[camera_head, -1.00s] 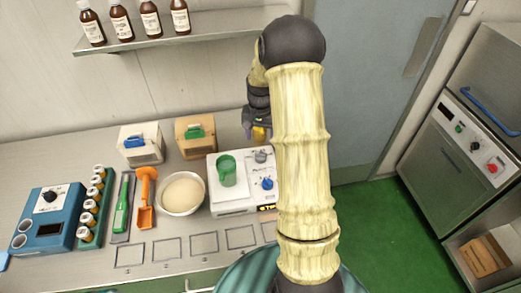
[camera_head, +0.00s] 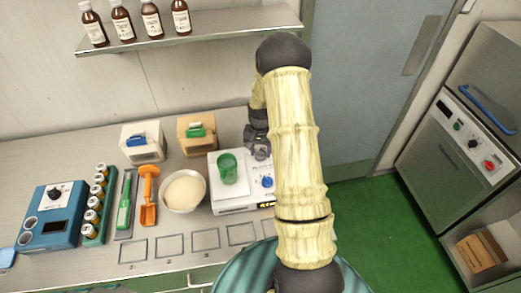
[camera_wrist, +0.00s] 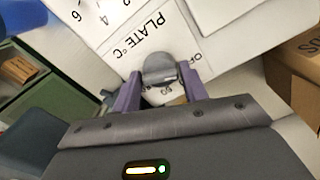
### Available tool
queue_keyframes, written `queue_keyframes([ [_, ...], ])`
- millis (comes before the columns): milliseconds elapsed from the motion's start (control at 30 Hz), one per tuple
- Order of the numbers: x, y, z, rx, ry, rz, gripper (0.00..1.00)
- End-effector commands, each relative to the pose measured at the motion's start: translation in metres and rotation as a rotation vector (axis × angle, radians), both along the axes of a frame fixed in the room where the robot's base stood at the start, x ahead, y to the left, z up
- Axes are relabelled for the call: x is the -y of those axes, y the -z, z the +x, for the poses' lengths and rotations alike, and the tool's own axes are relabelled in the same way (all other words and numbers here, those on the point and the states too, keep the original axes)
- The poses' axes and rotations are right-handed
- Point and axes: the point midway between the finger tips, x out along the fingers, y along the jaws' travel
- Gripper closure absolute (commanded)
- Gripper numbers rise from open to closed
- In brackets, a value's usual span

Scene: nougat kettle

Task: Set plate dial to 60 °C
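The plate dial (camera_wrist: 159,67) is a grey knob on the white hot plate (camera_head: 228,208), beside the printed words "PLATE °C". In the wrist view part of an "OFF" mark shows to its right, and small numbers below it are partly hidden. My gripper (camera_wrist: 161,76) points down with its two purple fingers on either side of the dial. The fingers are apart, with what look like narrow gaps to the knob; contact is not clear. In the head view the dial (camera_head: 260,153) is just below my gripper. The dial's exact setting is not readable.
A green beaker (camera_head: 228,170) stands on the hot plate, left of the dial. A blue knob (camera_head: 267,182) is in front of it. A bowl of pale powder (camera_head: 184,190) is to the left, and a brown box (camera_head: 197,135) stands behind.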

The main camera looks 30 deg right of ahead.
Motion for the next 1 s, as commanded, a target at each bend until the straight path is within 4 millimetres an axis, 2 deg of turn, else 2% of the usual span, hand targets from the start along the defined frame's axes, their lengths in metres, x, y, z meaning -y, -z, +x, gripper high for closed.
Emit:
queue_keyframes([
  [33, 0.0001, -0.0002, 0.0001, 0.000, 0.000, 0.000, 0.67],
  [100, 0.0001, -0.0002, 0.0001, 0.000, 0.000, 0.000, 0.81],
  [133, 0.0000, -0.0003, 0.0001, 0.000, 0.000, 0.000, 0.84],
  [567, 0.0000, 0.0001, 0.0005, 0.002, 0.058, -0.001, 0.84],
  [1000, -0.0003, 0.0005, 0.0010, 0.003, 0.356, -0.001, 0.84],
])
